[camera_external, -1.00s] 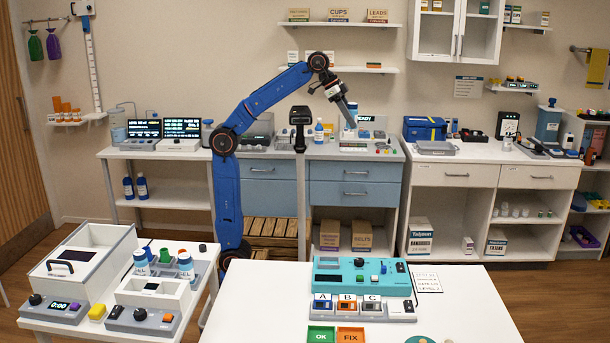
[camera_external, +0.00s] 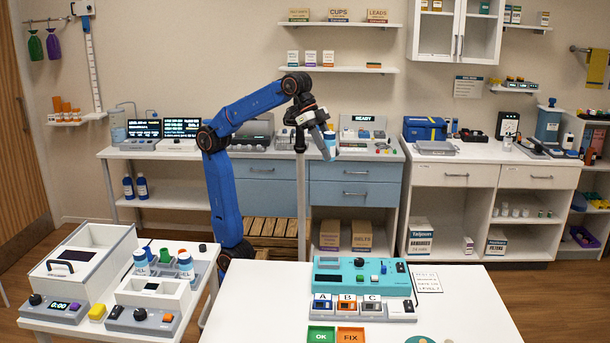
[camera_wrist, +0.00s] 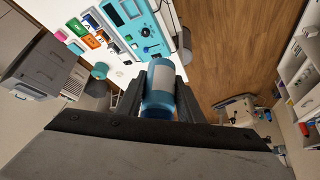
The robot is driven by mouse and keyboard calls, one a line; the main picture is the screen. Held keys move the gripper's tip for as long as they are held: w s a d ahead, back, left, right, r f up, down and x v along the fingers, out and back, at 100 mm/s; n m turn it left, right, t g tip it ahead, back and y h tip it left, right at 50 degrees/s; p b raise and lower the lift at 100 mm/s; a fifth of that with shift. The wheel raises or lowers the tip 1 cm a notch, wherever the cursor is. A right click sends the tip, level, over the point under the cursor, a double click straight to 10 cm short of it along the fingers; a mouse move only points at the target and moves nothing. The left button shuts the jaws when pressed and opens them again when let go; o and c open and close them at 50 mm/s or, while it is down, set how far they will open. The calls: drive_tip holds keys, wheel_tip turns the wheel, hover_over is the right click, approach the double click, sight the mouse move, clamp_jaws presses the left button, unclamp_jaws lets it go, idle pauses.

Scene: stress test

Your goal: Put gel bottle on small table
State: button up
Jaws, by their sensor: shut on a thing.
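My gripper (camera_wrist: 150,100) is shut on a blue bottle with a pale label (camera_wrist: 160,85), seen between the fingers in the wrist view. In the external view my gripper (camera_external: 322,138) hangs in front of the back counter, with a blue-and-white bottle (camera_external: 330,146) at its end. A low white table (camera_external: 40,323) stands at the front left; more bottles, one labelled GEL (camera_external: 186,264), stand among the devices on it. A larger white table (camera_external: 250,290) is at the front centre. The pictures do not tell which one is the small table.
The front centre table carries a teal device (camera_external: 340,270), slots marked A, B and C, and green OK and orange FIX trays (camera_external: 350,335). The left table is crowded. Equipment lines the back counter (camera_external: 270,157).

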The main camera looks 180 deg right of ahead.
drive_tip(key=w+d+f+m+t, duration=0.15)
drive_tip(key=w+d+f, duration=0.25)
drive_tip(key=w+d, duration=0.7)
drive_tip(key=m+t+h, duration=0.2)
drive_tip(key=m+h, duration=0.2)
drive_tip(key=m, duration=0.4)
hover_over(183, 247)
wheel_tip(183, 247, down, 15)
drive_tip(key=shift+g, duration=0.25)
drive_tip(key=shift+f, duration=5.2)
drive_tip(key=shift+f, duration=0.1)
drive_tip(key=o, duration=1.2)
